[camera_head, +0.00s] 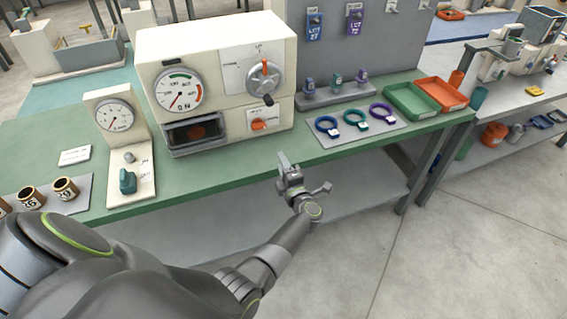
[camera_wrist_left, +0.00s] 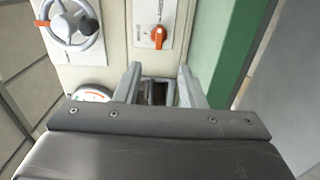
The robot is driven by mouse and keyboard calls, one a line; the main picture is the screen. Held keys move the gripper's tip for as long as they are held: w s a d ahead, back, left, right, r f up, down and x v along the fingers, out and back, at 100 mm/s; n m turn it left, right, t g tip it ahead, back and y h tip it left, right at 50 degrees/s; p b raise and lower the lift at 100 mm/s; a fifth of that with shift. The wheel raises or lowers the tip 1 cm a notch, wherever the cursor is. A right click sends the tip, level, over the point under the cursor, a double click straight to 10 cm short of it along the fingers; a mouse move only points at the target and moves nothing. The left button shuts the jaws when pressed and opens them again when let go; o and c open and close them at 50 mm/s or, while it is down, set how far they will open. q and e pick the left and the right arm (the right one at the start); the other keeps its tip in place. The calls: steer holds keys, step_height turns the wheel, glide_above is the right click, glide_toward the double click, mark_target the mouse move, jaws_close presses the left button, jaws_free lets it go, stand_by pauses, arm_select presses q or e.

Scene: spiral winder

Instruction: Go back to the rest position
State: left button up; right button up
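My left gripper (camera_head: 290,172) is in front of the green bench's front edge, apart from the winder (camera_head: 215,45) and holding nothing that I can see. In the left wrist view its two fingers (camera_wrist_left: 160,78) stand apart, with the cream machine face behind them. The winder has a round dial, a grey handwheel (camera_head: 264,78) with an orange mark, a dark window (camera_head: 195,133) and an orange knob (camera_head: 260,124). The handwheel (camera_wrist_left: 76,24) and the orange knob (camera_wrist_left: 158,36) also show in the left wrist view. My right gripper is not in view.
On the green bench (camera_head: 330,152) stand a gauge box (camera_head: 115,118), labelled spools (camera_head: 66,188), a mat with coloured rings (camera_head: 356,118), and green (camera_head: 411,101) and orange (camera_head: 441,93) trays. A lower shelf lies under the bench. The floor (camera_head: 470,240) at right is clear.

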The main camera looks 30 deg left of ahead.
arm_select(q)
steer(key=s+d+f+m+g+h+b, duration=0.1)
steer(key=s+f+m+h, duration=0.5)
steer(key=s+f+m, duration=0.65)
steer(key=s+d+f+m+h+b, duration=0.15)
steer(key=s+f+m+h, duration=0.45)
steer(key=f, duration=1.1)
steer(key=s+a+f+m+g, duration=0.1)
steer(key=s+f+m+g, duration=0.1)
steer(key=s, duration=0.9)
steer(key=s+a+f+m+g, duration=0.1)
steer(key=s+f+m+g, duration=0.2)
steer(key=s+f, duration=0.4)
steer(key=s+a+f+m+g, duration=0.1)
steer(key=s+f+m+g, duration=0.2)
steer(key=s, duration=1.4)
steer(key=shift+a+f+g+b, duration=0.2)
steer(key=shift+f+g+b, duration=0.1)
steer(key=shift+f+g, duration=0.55)
